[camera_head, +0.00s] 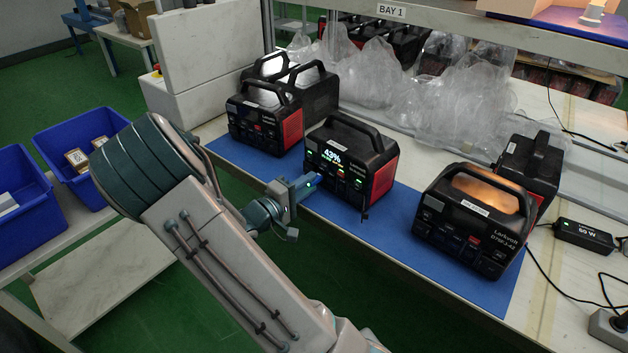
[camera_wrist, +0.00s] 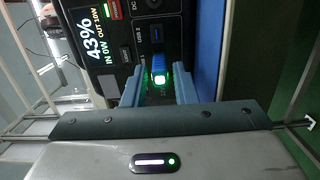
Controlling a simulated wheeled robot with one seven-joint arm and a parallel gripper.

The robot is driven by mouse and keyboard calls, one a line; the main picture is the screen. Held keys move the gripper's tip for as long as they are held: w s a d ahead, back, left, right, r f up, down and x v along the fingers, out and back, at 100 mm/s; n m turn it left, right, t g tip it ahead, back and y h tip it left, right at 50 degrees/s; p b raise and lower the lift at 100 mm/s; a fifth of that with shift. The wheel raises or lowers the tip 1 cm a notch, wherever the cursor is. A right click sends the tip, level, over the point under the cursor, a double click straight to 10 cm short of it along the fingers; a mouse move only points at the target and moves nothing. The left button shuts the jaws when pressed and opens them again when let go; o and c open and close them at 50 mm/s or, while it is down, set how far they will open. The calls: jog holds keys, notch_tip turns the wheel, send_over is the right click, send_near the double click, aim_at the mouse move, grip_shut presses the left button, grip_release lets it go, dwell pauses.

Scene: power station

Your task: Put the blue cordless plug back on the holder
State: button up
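The blue cordless plug (camera_wrist: 159,66) sits at the front panel of the middle power station (camera_head: 352,157), just below a blue USB port, its near end glowing green. My gripper (camera_wrist: 158,85) is at that panel with one finger on each side of the plug. Narrow gaps seem to show between fingers and plug, so it looks open around it. In the head view my gripper (camera_head: 308,183) reaches the station's front left, with a green light at its tip. The station's screen reads 43%, IN 0W, OUT 10W. I cannot pick out the holder.
Other black power stations stand left (camera_head: 265,118) and right (camera_head: 475,220) on the blue mat (camera_head: 400,245). Clear plastic bags (camera_head: 450,95) lie behind. A black adapter (camera_head: 583,236) with cables is at the right. Blue bins (camera_head: 28,205) stand left. The mat's front strip is free.

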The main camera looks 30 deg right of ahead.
grip_shut()
jog(key=shift+a, duration=0.25)
jog(key=shift+v, duration=1.85)
